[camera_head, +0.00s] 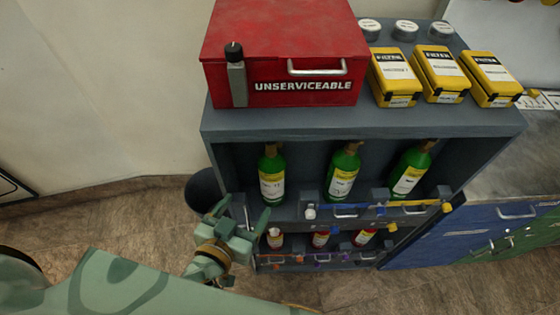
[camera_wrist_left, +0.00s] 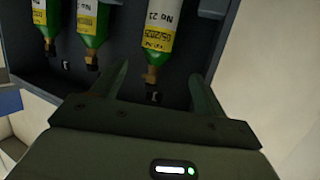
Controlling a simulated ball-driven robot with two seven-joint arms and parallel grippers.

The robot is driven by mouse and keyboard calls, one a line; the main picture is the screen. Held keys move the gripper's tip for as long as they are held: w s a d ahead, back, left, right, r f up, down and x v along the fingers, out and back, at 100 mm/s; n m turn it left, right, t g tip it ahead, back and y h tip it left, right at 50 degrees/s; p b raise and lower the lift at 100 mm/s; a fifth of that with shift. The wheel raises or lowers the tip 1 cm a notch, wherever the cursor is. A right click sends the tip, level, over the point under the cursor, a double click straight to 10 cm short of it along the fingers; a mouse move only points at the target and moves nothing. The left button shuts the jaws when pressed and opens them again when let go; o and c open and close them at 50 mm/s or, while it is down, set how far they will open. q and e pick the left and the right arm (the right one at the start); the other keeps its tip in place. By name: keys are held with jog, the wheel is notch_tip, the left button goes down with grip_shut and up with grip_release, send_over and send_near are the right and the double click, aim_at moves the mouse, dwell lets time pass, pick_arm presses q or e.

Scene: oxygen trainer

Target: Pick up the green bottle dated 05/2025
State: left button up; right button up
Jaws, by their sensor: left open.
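Three green bottles with white labels and yellow bands stand in the upper shelf of the grey cabinet: a left one (camera_head: 271,176), a middle one (camera_head: 343,174) and a right one (camera_head: 411,172). Their labels are too small to read in the head view. My left gripper (camera_head: 242,212) is open and empty, in front of and below the left bottle. In the left wrist view, which is upside down, a green bottle (camera_wrist_left: 158,50) lies ahead between the open fingers of my left gripper (camera_wrist_left: 162,82). Its yellow band appears to read 05/2025. My right gripper is not in view.
A red UNSERVICEABLE box (camera_head: 285,60) and yellow filter boxes (camera_head: 394,78) stand on the cabinet top (camera_head: 300,122). Small red bottles (camera_head: 320,239) stand on the lower shelf. A rail with a blue strap (camera_head: 343,206) runs along the upper shelf front.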

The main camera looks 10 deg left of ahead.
aim_at(266, 175)
pick_arm(q)
jog(key=x, duration=1.1)
jog(key=shift+b, duration=0.4)
jog(key=shift+w+d+f, duration=0.1)
jog(key=shift+w+f, duration=0.15)
jog(key=shift+w, duration=0.35)
jog(key=b+x, duration=0.1)
jog(key=x, duration=0.3)
jog(key=shift+w+f, duration=0.2)
jog(key=shift+s+r, duration=0.1)
jog(key=shift+c, duration=1.2)
jog(key=c, duration=1)
jog(key=shift+r, duration=0.1)
grip_shut()
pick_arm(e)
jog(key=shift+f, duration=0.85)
